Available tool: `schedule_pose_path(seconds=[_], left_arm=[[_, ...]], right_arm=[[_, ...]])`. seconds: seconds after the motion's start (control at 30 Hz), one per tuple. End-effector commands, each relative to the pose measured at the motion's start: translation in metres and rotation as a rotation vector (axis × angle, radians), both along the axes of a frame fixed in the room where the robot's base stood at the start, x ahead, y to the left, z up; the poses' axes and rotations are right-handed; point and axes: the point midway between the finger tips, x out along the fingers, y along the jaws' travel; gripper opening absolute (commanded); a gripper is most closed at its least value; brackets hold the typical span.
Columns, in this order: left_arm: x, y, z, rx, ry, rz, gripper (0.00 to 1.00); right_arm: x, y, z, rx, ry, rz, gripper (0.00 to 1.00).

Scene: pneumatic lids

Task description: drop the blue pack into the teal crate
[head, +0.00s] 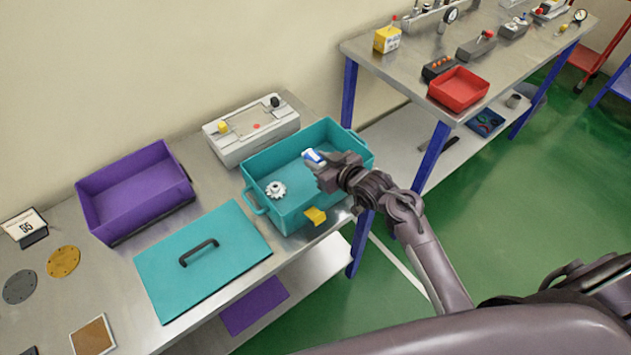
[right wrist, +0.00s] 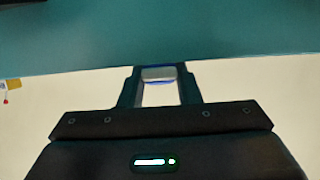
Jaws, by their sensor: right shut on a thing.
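The blue pack (head: 313,156), blue and white, is between the fingertips of my right gripper (head: 318,164). The gripper is shut on it, above the inside of the teal crate (head: 283,219). In the right wrist view the pack (right wrist: 158,75) shows as a pale piece with a blue edge between the fingers (right wrist: 160,88). The crate is open and stands on the metal bench. A white gear (head: 275,190) lies in its left part. My gripper hides some of the crate's right side. My left gripper is not in view.
A teal lid (head: 212,275) with a black handle lies left of the crate. An open purple crate (head: 137,190) stands farther left. A pale box with knobs (head: 250,130) is behind the teal crate. A second bench (head: 395,66) with a red tray (head: 459,89) stands right.

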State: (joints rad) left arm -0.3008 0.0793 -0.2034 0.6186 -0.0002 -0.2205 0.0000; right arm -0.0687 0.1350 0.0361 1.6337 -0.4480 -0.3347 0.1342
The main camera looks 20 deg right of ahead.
Motion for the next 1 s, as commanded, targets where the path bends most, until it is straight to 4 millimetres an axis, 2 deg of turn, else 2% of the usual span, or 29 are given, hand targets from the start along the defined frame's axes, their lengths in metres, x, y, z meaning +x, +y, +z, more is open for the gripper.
schedule_pose_path(seconds=[0.27, 0.3, 0.5, 0.8, 1.0], left_arm=[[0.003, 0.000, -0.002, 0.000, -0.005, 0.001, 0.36], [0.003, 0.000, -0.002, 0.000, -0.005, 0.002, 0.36], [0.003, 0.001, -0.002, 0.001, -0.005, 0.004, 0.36], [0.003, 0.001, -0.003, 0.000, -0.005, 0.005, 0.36], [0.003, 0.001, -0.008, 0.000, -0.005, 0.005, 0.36]], right_arm=[[0.000, 0.000, -0.002, -0.001, 0.000, -0.001, 0.09], [0.000, 0.000, -0.002, -0.001, 0.000, -0.001, 0.31], [0.000, 0.000, -0.002, -0.001, 0.000, -0.001, 0.56], [-0.002, -0.001, -0.002, -0.002, 0.000, -0.001, 0.56], [-0.024, -0.010, 0.005, -0.005, 0.001, 0.001, 0.56]])
